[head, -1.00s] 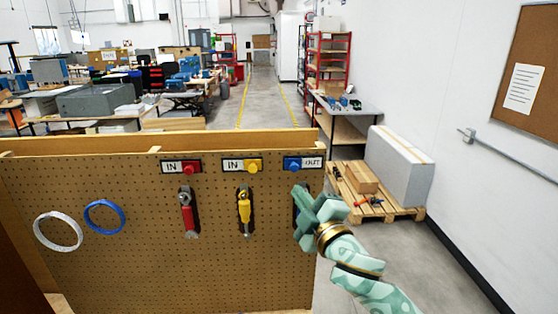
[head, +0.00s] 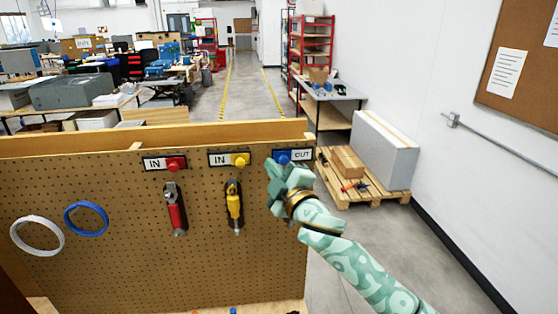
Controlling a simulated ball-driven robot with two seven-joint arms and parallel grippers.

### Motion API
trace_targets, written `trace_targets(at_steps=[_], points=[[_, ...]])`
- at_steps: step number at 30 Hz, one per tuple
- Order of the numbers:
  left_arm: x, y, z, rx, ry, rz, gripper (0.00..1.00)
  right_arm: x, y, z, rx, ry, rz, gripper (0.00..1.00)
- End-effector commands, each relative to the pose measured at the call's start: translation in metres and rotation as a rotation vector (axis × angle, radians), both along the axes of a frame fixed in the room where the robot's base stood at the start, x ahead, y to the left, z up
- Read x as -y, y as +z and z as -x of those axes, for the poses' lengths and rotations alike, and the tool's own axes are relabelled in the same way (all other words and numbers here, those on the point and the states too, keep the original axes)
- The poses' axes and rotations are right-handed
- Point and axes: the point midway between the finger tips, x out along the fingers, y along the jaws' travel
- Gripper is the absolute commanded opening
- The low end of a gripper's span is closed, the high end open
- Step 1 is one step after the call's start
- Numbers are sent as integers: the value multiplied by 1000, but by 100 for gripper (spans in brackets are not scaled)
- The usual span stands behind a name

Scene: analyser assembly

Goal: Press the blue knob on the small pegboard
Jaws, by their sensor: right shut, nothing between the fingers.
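The small pegboard (head: 120,240) stands upright in front of me. The blue knob (head: 283,158) sits at its upper right, beside a label reading OUT. My right gripper (head: 274,174) is shut and empty. Its fingers are just below the blue knob in the picture and overlap its lower edge; I cannot tell whether they touch it. My right arm comes in from the lower right and hides the part of the board below the knob. My left gripper is not in view.
A red knob (head: 173,164) and a yellow knob (head: 239,160) sit to the left, above red-handled (head: 176,214) and yellow-handled (head: 234,205) tools. A white ring (head: 37,252) and a blue ring (head: 86,219) hang at left. A pallet (head: 362,190) stands behind on the right.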

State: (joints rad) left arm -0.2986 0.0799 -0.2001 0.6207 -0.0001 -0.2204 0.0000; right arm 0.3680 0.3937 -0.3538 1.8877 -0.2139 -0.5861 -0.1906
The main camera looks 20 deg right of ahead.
Motion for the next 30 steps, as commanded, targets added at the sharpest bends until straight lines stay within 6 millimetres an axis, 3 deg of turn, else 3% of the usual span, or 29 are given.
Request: trace_targets(at_steps=[7,15,30], points=[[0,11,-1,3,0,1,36,-3,8,-49,-2,-1,0,0],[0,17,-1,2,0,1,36,26,-9,-40,-1,-1,1,0],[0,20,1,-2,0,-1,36,38,-11,-37,-1,-1,2,0]])
